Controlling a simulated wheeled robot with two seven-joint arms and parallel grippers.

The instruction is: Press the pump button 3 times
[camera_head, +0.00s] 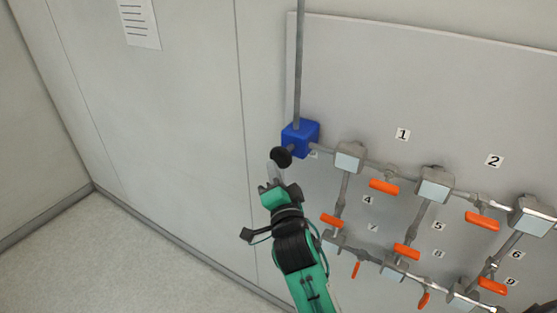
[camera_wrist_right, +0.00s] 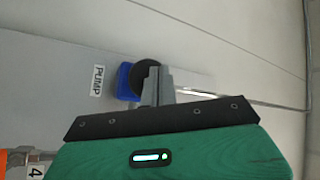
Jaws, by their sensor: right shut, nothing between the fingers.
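The pump is a blue box (camera_head: 305,137) on the wall panel, with a round black button (camera_head: 281,157) on its front left. In the right wrist view the black button (camera_wrist_right: 146,76) stands in front of the blue box (camera_wrist_right: 124,82), beside a "PUMP" label (camera_wrist_right: 97,81). My right gripper (camera_head: 275,171) is shut and empty. Its fingertips are right at the button and overlap its edge in both views; I cannot tell whether they touch it or how far it is pressed. My left gripper is not in view.
A grey panel (camera_head: 400,70) carries pipes with grey box-shaped joints (camera_head: 349,157) and several orange valve handles (camera_head: 384,186) right of the pump. A vertical pipe (camera_head: 299,70) rises from the blue box.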

